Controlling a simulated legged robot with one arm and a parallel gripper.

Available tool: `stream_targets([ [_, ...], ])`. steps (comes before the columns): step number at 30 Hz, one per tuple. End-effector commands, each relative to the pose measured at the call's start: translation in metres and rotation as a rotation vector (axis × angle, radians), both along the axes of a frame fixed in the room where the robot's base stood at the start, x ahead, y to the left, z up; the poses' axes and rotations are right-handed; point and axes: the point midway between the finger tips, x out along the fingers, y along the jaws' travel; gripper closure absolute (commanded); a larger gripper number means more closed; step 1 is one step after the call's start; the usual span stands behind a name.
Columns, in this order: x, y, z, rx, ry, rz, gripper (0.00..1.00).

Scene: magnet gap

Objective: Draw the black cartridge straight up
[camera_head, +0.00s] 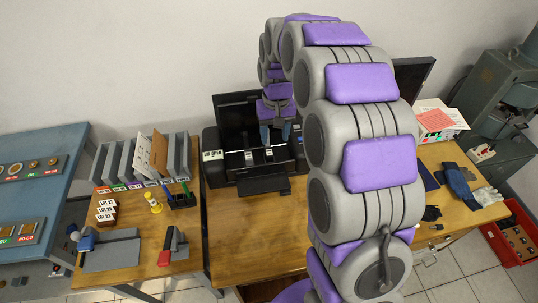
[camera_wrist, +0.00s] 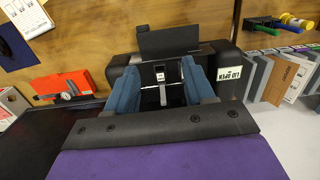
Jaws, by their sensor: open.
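The black printer (camera_head: 225,178) stands at the back of the wooden bench with its lid raised, and it also shows in the wrist view (camera_wrist: 236,60). Two dark blocks with pale tops sit in its open bay, one (camera_head: 248,158) left of the other (camera_head: 269,155). I cannot tell for sure which is the black cartridge. My gripper (camera_head: 276,136) is above the bay, pointing down, its blue fingers apart. In the wrist view the open fingers (camera_wrist: 162,90) frame a dark part with a pale label (camera_wrist: 160,74). Contact with it cannot be judged.
A "LID OPEN" sign (camera_head: 212,155) is on the printer's left side. Upright binders (camera_head: 140,160), an hourglass (camera_head: 154,203) and a stapler-like tool (camera_head: 174,246) stand to the left. My arm hides much of the right side. The bench front (camera_head: 250,240) is clear.

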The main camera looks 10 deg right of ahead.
Motion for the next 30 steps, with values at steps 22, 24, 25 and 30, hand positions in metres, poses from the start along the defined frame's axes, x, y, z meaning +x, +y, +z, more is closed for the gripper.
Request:
stream_targets([
  [22,0.138,-0.012,-0.128,-0.027,-0.05,-0.032,0.47],
  [24,0.143,-0.013,-0.136,-0.029,-0.052,-0.034,0.47],
  [25,0.144,-0.013,-0.138,-0.03,-0.052,-0.035,0.47],
  [30,0.149,-0.014,-0.145,-0.033,-0.057,-0.036,0.47],
])
